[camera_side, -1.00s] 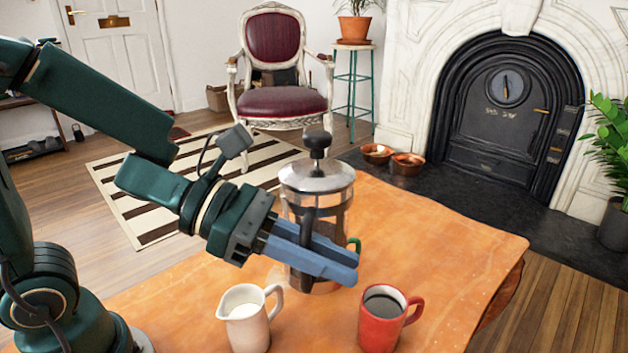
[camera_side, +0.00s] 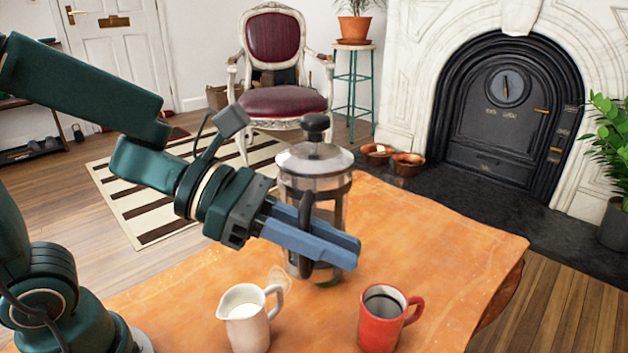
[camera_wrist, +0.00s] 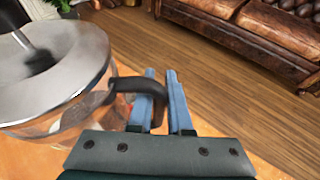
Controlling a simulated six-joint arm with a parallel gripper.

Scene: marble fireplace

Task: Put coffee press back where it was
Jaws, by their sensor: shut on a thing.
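The coffee press (camera_side: 315,185) is glass with a metal frame, silver lid and black knob. It is upright near the middle of the side view, seemingly a little above the orange table (camera_side: 440,250). My gripper (camera_side: 350,252) is shut on its black handle, with the blue fingers reaching across in front of the press. In the wrist view the press (camera_wrist: 50,75) fills the left side, and its handle runs between the fingers of my gripper (camera_wrist: 170,78). The fingers hide part of the press's lower body in the side view.
A cream jug (camera_side: 246,325) with pale liquid and a red mug (camera_side: 377,330) with dark liquid stand at the front of the table. The table's right part is clear. Copper bowls (camera_side: 407,165) sit on the hearth. A leather sofa (camera_wrist: 250,35) shows in the wrist view.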

